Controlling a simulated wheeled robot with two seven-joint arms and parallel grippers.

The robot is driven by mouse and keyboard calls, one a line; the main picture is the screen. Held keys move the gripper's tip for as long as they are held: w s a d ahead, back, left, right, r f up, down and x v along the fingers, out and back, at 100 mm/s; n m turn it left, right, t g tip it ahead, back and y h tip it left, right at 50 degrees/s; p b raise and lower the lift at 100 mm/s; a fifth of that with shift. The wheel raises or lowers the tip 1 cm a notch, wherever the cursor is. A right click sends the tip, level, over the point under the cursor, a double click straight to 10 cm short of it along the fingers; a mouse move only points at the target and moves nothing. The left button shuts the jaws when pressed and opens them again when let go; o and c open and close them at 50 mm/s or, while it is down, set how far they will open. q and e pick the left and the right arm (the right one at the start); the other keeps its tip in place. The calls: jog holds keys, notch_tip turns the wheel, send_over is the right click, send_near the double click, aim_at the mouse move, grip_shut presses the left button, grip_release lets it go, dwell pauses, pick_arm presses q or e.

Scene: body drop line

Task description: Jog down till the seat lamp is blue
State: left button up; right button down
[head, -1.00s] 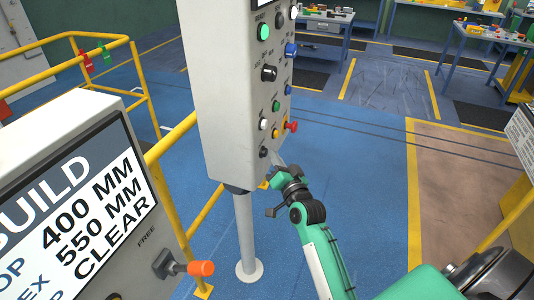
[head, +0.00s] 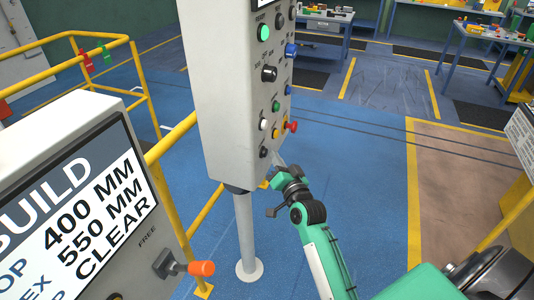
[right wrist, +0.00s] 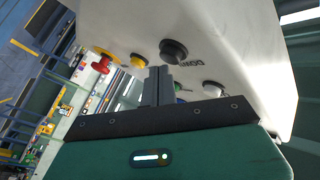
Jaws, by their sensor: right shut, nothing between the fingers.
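The grey control box (head: 222,100) stands on a post in the middle of the head view, with coloured buttons and lamps on its right-hand face. A black button (head: 264,152) sits low on that face. In the right wrist view the black button (right wrist: 173,52) has lettering beside it that seems to read DOWN. My right gripper (head: 277,160) is shut and empty, its tips close to this button. In the right wrist view the fingertips (right wrist: 158,72) point at the button's edge; I cannot tell if they touch. I cannot tell which light is the seat lamp. My left gripper is out of view.
A red button (head: 292,127) sticks out near a yellow button (head: 275,133) just above the gripper. A display board (head: 70,200) with an orange-tipped lever (head: 201,268) stands at lower left. Yellow railings (head: 145,90) run behind. Blue floor is open to the right.

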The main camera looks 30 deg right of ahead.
jog(key=shift+s+d, duration=0.35)
jog(key=shift+s, duration=0.05)
jog(key=s+d, duration=0.4)
jog(key=shift+s, duration=0.3)
dwell(0.8)
